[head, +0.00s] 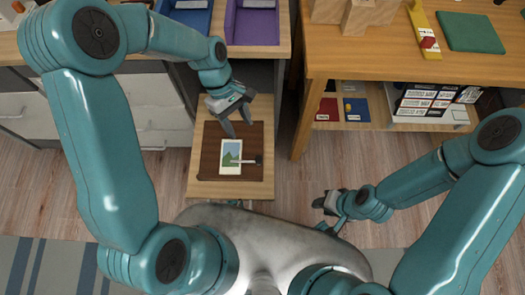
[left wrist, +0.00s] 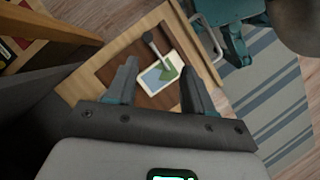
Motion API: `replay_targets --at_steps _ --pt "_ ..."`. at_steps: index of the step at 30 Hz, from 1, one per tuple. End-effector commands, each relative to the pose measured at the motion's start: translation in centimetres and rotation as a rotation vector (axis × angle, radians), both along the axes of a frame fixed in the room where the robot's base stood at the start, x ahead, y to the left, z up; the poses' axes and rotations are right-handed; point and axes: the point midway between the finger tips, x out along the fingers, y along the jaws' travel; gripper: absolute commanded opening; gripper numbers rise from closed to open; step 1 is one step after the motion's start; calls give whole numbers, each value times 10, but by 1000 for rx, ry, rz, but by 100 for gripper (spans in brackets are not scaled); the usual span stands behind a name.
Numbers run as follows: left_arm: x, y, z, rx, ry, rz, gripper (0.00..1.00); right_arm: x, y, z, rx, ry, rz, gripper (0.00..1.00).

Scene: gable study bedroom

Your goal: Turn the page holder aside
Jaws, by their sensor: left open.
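The page holder (head: 243,161) looks like a thin pale bar with a dark knob end. It lies across a white-bordered picture card (head: 231,169) on a dark brown panel in a pulled-out wooden drawer. In the left wrist view the holder's dark knob (left wrist: 149,38) is beyond my fingertips, and its bar reaches onto the card (left wrist: 158,76). My left gripper (head: 238,125) is open and empty, above the panel's far part and apart from the holder. It also shows open in the left wrist view (left wrist: 160,68). My right gripper (head: 324,207) is over the floor right of the drawer; its jaw state is unclear.
The drawer (head: 229,190) stands out from the furniture, with a grey drawer unit (head: 165,125) on its left. A wooden table (head: 385,60) with a shelf of small items is at right. Blue (head: 188,15) and purple (head: 255,25) trays sit above.

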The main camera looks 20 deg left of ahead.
Motion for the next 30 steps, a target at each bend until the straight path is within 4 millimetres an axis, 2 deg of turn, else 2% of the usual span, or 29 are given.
replay_targets --at_steps 1,4,11,14,17,30 --pt "4 1 -8 2 -19 3 52 0 0 -13 0 0 0 37" --pt "8 2 -10 4 -45 6 52 0 0 -24 0 0 0 37" --pt "6 1 -16 5 -62 5 52 0 0 -34 0 0 0 37" --pt "4 -3 -24 4 -61 5 52 0 0 -37 0 0 0 37" --pt "1 -9 -41 5 -58 3 52 0 0 -42 0 0 0 37" --pt "-14 -44 -136 6 -60 0 52 0 0 -70 0 0 0 37"
